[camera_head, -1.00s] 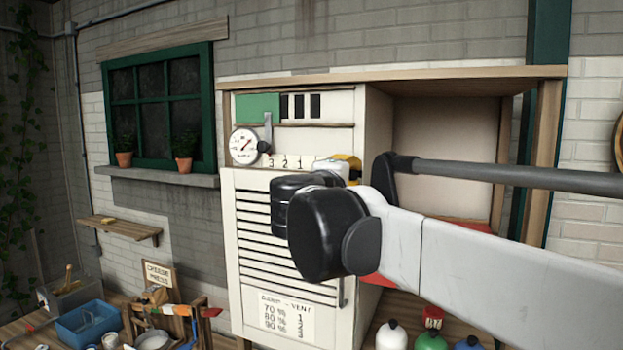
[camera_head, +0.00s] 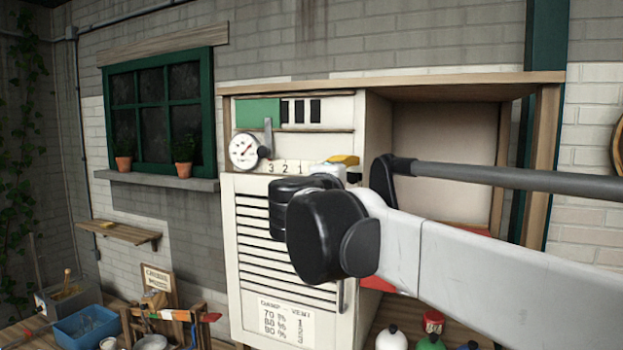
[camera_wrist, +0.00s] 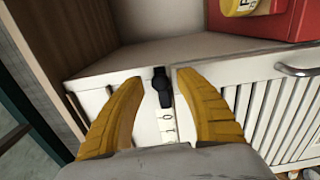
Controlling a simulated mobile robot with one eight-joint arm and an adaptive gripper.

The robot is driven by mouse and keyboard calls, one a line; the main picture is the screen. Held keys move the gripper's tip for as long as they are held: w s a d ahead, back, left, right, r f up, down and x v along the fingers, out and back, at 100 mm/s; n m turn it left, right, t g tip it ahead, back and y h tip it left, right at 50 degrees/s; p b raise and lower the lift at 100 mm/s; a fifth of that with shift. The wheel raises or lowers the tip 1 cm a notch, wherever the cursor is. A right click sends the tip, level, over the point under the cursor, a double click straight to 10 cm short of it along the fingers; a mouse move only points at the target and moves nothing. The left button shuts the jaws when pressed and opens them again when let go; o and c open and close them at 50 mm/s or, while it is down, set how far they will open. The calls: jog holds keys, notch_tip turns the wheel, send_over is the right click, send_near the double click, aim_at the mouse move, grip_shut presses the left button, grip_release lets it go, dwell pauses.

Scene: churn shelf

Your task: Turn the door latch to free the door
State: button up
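The door latch (camera_wrist: 160,88) is a small black piece at the seam beside the slatted white door (camera_wrist: 290,105), which is shut. It shows between my fingertips in the wrist view; I cannot tell whether either finger touches it. My gripper (camera_wrist: 159,79) is open, with one yellow finger on each side of the latch.
A dial gauge (camera_head: 243,151) sits on the cabinet's upper left. An open shelf bay (camera_head: 445,145) lies to the right. A red box (camera_wrist: 280,20) stands near the gripper. Several bottles (camera_head: 391,338) stand below. A window (camera_head: 160,110) is at left.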

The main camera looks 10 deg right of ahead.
jog(key=v, duration=1.2)
jog(key=s+d+f+m+g+y+b, duration=0.1)
jog(key=s+d+f+m+g+b, duration=0.15)
jog(key=f+b, duration=0.7)
jog(key=s+d+f+m+g+y+b, duration=0.1)
jog(key=s+d+f+b, duration=0.2)
jog(key=f, duration=1.4)
jog(key=s+d+f+m+g+y+b, duration=0.1)
jog(key=s+d+f+g+y+b, duration=0.15)
jog(key=f+b, duration=0.7)
jog(key=s+a+f+m+y+b, duration=0.1)
jog(key=f+b, duration=0.4)
jog(key=f, duration=0.8)
jog(key=s+a+f+m+g+y+b, duration=0.1)
jog(key=s+f+b, duration=0.4)
jog(key=f, duration=0.8)
jog(key=s+a+f+m+y+b, duration=0.2)
jog(key=f+b, duration=0.4)
jog(key=f, duration=0.7)
jog(key=shift+s+a+f+m+y, duration=0.25)
jog(key=shift+s+m+y, duration=0.5)
jog(key=shift+m+y, duration=0.4)
